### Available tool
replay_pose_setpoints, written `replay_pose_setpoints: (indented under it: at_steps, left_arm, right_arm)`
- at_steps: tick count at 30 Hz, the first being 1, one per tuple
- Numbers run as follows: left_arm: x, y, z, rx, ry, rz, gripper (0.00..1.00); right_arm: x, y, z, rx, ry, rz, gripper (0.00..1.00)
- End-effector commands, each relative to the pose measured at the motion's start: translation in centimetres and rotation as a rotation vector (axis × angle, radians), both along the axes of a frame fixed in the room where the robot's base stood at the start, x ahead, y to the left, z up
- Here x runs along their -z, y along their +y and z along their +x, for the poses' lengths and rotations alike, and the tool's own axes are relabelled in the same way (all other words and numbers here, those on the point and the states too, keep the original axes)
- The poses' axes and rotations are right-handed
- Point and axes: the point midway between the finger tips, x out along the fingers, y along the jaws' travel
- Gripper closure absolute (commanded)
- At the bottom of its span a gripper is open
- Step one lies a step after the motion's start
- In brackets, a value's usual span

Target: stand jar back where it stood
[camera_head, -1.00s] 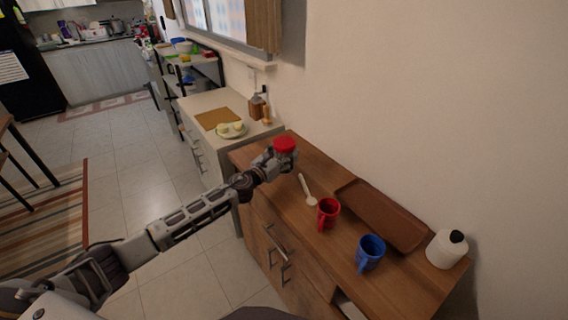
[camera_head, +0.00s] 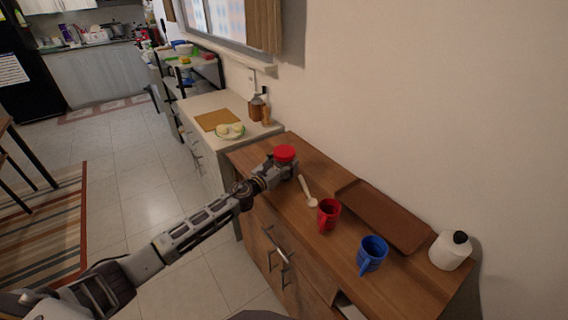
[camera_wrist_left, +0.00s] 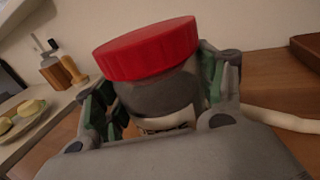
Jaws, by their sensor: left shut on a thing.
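The jar has a red lid (camera_head: 284,153) and shows at the far left end of the wooden cabinet top. My left gripper (camera_head: 280,166) is shut around the jar's body, below the lid. In the left wrist view the jar (camera_wrist_left: 160,95) fills the middle, slightly tilted in the picture, between the green-padded fingers. Its lower part is hidden by the gripper, so I cannot tell whether its base touches the wood. My right gripper is not in view.
A lighter counter beyond holds a plate (camera_head: 230,131) and a board (camera_head: 217,120).

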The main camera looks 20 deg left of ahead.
Motion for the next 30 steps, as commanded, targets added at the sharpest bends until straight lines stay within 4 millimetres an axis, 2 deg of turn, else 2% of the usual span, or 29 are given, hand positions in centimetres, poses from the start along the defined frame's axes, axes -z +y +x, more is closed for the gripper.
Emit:
replay_pose_setpoints:
  at_steps: [3,9,10,15,30]
  left_arm:
    - [-0.3,0.0,0.1,0.000,-0.004,0.000,0.73]
    - [0.0,0.0,0.1,0.000,-0.003,0.000,0.73]
    - [0.2,0.0,0.0,0.000,0.000,0.001,0.27]
    - [0.2,0.0,0.0,0.000,0.000,0.001,0.08]
    - [0.0,0.0,0.0,0.000,0.000,0.001,0.08]
  right_arm:
    - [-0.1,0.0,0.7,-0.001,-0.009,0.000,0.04]
    - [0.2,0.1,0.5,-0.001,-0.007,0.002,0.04]
    - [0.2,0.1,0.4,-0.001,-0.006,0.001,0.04]
    - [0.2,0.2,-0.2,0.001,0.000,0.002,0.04]
    - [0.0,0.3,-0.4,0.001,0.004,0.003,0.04]
